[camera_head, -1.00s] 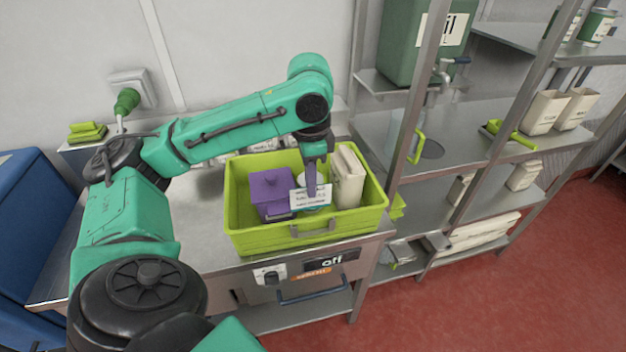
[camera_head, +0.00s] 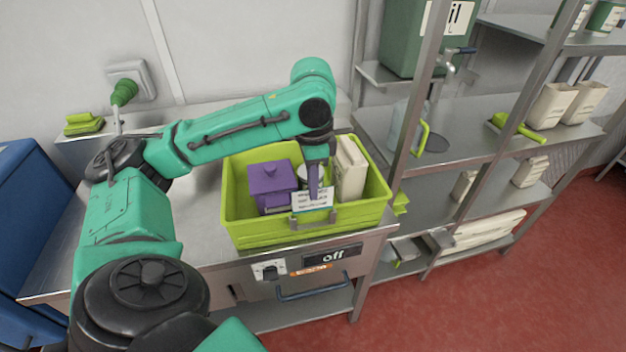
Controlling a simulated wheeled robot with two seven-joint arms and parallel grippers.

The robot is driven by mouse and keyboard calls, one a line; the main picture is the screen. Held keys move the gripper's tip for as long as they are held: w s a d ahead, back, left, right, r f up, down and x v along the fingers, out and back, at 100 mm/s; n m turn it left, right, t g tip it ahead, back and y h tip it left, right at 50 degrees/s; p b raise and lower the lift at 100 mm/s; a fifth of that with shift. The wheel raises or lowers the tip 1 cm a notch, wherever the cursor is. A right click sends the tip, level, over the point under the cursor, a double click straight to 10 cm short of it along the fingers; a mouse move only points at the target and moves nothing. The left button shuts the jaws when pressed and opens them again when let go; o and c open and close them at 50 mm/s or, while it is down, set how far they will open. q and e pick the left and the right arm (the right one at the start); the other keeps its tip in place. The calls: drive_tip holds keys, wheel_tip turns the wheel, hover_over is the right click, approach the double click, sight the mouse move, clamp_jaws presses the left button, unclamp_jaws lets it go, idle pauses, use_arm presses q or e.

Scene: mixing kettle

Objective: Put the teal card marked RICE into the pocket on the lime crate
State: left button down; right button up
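The lime crate (camera_head: 255,234) stands on the steel counter. A metal pocket (camera_head: 325,219) sits on its front wall near the rim. My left gripper (camera_head: 314,194) points down over the crate's front part and is shut on a small card (camera_head: 312,203). The card shows a white face with print too small to read and a thin teal edge. Its lower edge is at the pocket; I cannot tell whether it is inside or just in front of or above it. My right gripper is not in view.
Inside the crate are a purple lidded box (camera_head: 270,180), a cream container (camera_head: 350,172) and a partly hidden round container. A steel shelf rack with a green tank (camera_head: 405,45) stands right of the crate. A green-handled plug (camera_head: 124,92) is on the wall.

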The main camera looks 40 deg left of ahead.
sight(313, 211)
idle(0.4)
use_arm(q)
drive_tip(key=shift+f+b, duration=0.65)
drive_tip(key=shift+f, duration=1.5)
drive_tip(key=shift+f, duration=0.2)
drive_tip(key=c, duration=0.5)
unclamp_jaws()
drive_tip(key=shift+r+p, duration=0.1)
drive_tip(key=shift+p, duration=0.2)
